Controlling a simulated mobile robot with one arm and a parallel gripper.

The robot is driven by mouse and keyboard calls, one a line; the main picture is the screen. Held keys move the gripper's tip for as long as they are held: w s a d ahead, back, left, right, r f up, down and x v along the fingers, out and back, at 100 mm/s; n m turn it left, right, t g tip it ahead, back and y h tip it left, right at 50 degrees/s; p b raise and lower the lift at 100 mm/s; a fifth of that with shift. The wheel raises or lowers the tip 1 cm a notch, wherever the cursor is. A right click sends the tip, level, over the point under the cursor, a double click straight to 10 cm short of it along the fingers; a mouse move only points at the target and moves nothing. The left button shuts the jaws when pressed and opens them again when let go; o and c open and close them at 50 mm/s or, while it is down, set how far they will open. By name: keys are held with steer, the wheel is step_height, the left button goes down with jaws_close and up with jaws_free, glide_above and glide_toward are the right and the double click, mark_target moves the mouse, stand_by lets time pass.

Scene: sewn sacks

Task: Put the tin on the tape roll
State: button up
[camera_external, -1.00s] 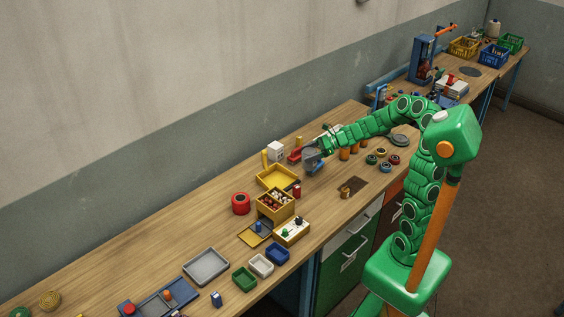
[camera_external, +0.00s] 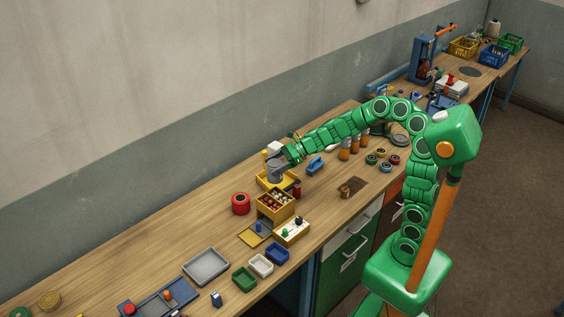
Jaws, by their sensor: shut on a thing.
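My gripper (camera_external: 286,157) is shut on a grey tin (camera_external: 274,172) and holds it in front of the white box, over the yellow tray (camera_external: 264,185). The gripper hides part of the tin.
A yellow box of small parts (camera_external: 276,205) stands right of the red roll. A white box (camera_external: 275,147) and a yellow post stand behind the tin. A grey tray (camera_external: 205,266) lies nearer the camera. Bench left of the roll is clear.

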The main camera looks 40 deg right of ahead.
mark_target(269, 168)
steer(key=a, duration=0.1)
steer(key=a+r, duration=0.1)
steer(key=s+a, duration=0.1)
steer(key=a, duration=0.1)
steer(key=shift+r, duration=0.15)
steer(key=shift+n+g, duration=0.3)
steer(key=shift+w+a+f, duration=1)
steer(key=shift+w+f, duration=1.15)
steer(key=shift+w+a+f, duration=1)
steer(key=shift+w+f, duration=1.1)
steer(key=shift+f, duration=0.1)
steer(key=shift+w+a+f, duration=1)
steer(key=shift+w+f, duration=1.15)
steer(key=o, duration=1.3)
steer(key=shift+f, duration=0.1)
steer(key=shift+o, duration=0.2)
